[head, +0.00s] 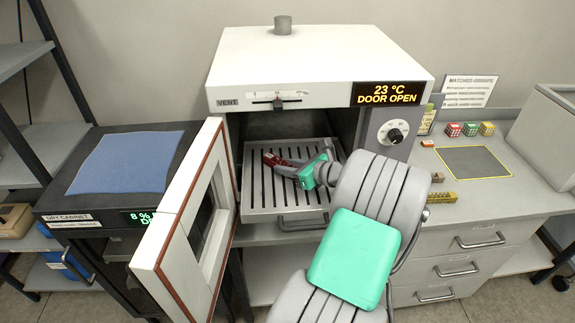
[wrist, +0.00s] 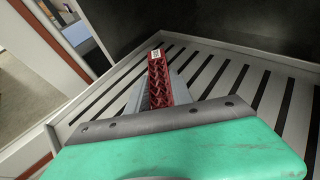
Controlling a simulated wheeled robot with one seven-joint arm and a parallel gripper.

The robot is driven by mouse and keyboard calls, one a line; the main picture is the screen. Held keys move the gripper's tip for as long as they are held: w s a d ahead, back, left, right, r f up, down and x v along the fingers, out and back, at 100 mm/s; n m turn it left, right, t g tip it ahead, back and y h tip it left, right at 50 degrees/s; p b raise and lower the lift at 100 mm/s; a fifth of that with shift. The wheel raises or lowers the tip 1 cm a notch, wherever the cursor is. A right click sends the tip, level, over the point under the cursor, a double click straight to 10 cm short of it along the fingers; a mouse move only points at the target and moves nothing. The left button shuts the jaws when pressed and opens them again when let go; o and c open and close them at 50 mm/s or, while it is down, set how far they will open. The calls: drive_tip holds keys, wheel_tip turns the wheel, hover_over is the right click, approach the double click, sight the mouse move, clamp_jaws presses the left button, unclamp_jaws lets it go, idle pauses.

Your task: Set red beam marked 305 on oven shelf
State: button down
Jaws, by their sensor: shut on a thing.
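The red beam (head: 278,160) is over the slatted oven shelf (head: 256,199), inside the open oven. In the wrist view the red lattice beam (wrist: 160,85) points away from me, with a small white label at its far end; the label is too small to read. My gripper (head: 292,170) is shut on the near part of the beam. Its fingers (wrist: 150,100) lie along the beam's side in the wrist view. The beam is at or just above the shelf slats (wrist: 225,88); I cannot tell whether it touches them.
The oven door (head: 185,215) stands open at the left, close to the shelf. The oven (head: 315,60) display reads 23 °C, door open. A bench at the right holds several small lattice blocks (head: 470,129) and a dark mat (head: 472,161). A blue cloth (head: 130,160) lies on the dry cabinet.

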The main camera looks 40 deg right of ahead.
drive_tip(key=shift+f, duration=0.1)
drive_tip(key=c, duration=1.1)
unclamp_jaws()
drive_tip(key=shift+s+d+r, duration=0.1)
drive_tip(key=shift+s+r, duration=0.1)
drive_tip(key=shift+s, duration=0.1)
drive_tip(key=b+v, duration=0.1)
drive_tip(key=v, duration=1)
drive_tip(key=shift+s+r, duration=0.15)
drive_tip(key=shift+s, duration=0.05)
